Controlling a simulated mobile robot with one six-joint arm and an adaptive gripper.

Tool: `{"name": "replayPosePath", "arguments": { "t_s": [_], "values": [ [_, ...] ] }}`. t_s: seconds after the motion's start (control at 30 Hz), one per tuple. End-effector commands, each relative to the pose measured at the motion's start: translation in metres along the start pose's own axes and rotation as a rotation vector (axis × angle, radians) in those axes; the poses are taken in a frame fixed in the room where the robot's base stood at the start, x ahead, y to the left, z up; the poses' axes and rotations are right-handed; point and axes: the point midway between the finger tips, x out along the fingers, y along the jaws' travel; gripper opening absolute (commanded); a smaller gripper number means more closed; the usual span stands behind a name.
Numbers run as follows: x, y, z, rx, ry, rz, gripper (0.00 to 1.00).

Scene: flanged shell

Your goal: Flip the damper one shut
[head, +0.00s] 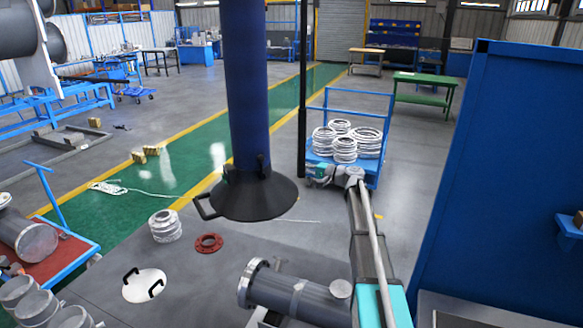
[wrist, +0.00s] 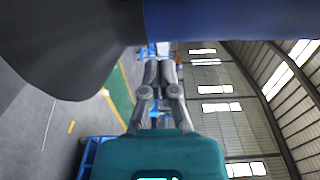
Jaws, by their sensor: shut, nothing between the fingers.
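A dark blue extraction duct (head: 245,80) hangs down into a black conical hood (head: 250,198) with a looped handle at its left. Small dark upright tabs (head: 262,165) stand where duct and hood meet; I cannot tell which is the damper lever or how it is set. My gripper (head: 314,174) is to the right of the hood, apart from it in the head view. In the wrist view my gripper (wrist: 158,72) has its fingers together and empty. The hood (wrist: 75,50) and the duct (wrist: 235,20) fill the top of that view, above the fingers.
A grey flanged shell (head: 300,295) lies below the hood. A blue trolley (head: 372,172) with white coils stands behind my gripper. A tall blue panel (head: 500,160) closes off the right. A red flange (head: 209,243) and a white disc with handles (head: 144,285) lie at lower left.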

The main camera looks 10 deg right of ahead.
Motion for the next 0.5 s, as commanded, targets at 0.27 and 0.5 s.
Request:
{"name": "replayPosePath", "arguments": {
  "t_s": [0.27,0.5],
  "values": [
    [0.028,0.000,-0.001,0.000,-0.001,0.000,0.00],
    [0.064,0.000,-0.001,0.000,-0.001,0.000,0.00]
  ]
}}
